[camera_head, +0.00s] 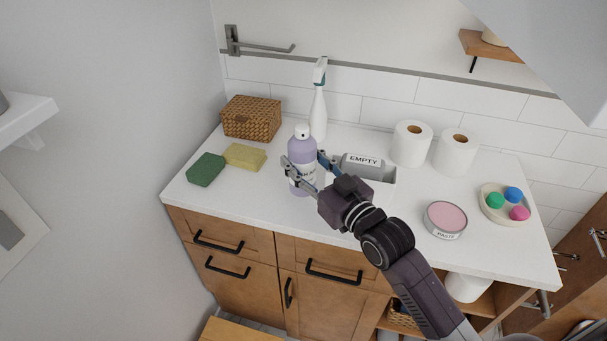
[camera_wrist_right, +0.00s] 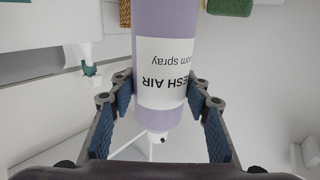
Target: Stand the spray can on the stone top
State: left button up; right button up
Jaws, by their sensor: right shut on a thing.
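The lavender spray can (camera_head: 303,146), with a pale cap and a white label, is upright over the white stone top (camera_head: 250,205) in the head view. My right gripper (camera_head: 305,166) is shut on it, one finger on each side of its body. In the right wrist view the can (camera_wrist_right: 160,25) appears upside down, its "Fresh Air" label between the fingers (camera_wrist_right: 162,92). Whether its base touches the stone top cannot be told. My left gripper is not in view.
A white spray bottle (camera_head: 318,110) stands just behind the can. Paper rolls (camera_head: 411,145), a pink tin (camera_head: 445,218) and a dish (camera_head: 492,212) are farther right.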

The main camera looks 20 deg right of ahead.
aim_at(310, 182)
jog(key=shift+f, duration=2.05)
jog(key=shift+f, duration=0.15)
jog(key=o, duration=1)
jog(key=shift+o, duration=0.2)
jog(key=b+v, duration=0.2)
jog(key=v, duration=0.8)
jog(key=shift+s, duration=0.3)
jog(key=shift+v, duration=0.8)
jog(key=shift+r, duration=0.2)
